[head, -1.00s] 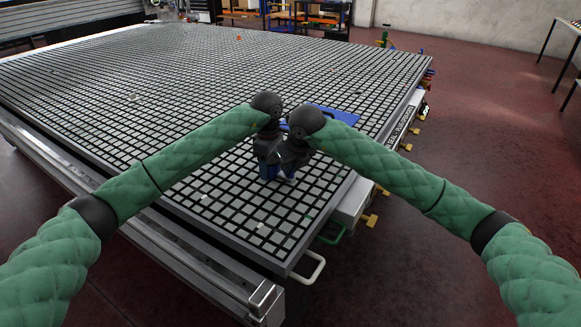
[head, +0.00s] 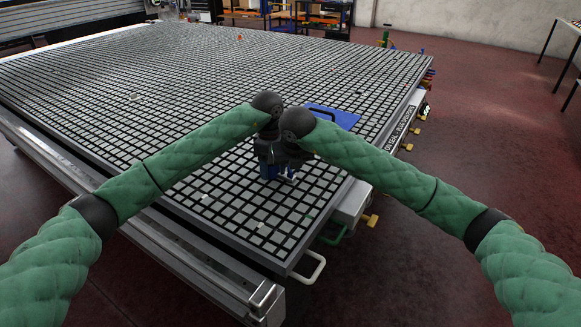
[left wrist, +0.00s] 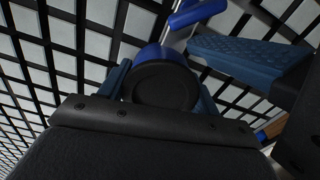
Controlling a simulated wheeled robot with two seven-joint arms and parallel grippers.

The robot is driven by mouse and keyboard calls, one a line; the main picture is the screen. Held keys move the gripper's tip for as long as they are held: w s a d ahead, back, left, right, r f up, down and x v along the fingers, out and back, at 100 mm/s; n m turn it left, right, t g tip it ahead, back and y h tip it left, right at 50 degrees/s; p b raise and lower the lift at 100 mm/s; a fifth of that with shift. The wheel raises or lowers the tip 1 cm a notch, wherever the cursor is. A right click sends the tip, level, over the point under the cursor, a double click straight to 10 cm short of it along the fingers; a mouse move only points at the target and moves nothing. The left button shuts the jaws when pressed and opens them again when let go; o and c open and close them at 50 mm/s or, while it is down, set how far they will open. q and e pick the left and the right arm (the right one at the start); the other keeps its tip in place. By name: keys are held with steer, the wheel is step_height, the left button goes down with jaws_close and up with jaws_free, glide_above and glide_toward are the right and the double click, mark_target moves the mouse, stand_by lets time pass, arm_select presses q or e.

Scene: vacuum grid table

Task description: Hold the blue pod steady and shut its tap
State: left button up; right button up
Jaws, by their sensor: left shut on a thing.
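The blue pod (left wrist: 165,57), with a round black end, sits between the blue fingers of my left gripper (left wrist: 160,88) in the left wrist view. My left gripper is shut on it. Its blue tap handle (left wrist: 197,13) sticks out beyond the pod on a pale metal stem. One textured blue finger of my right gripper (left wrist: 245,62) shows right of the handle, apart from it. In the head view the pod (head: 267,173) is a small blue patch low on the grid, largely hidden by both grippers. Whether the right jaws are open is hidden.
The gridded table (head: 150,100) is mostly clear to the left and behind.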

steer(key=v, duration=1.2)
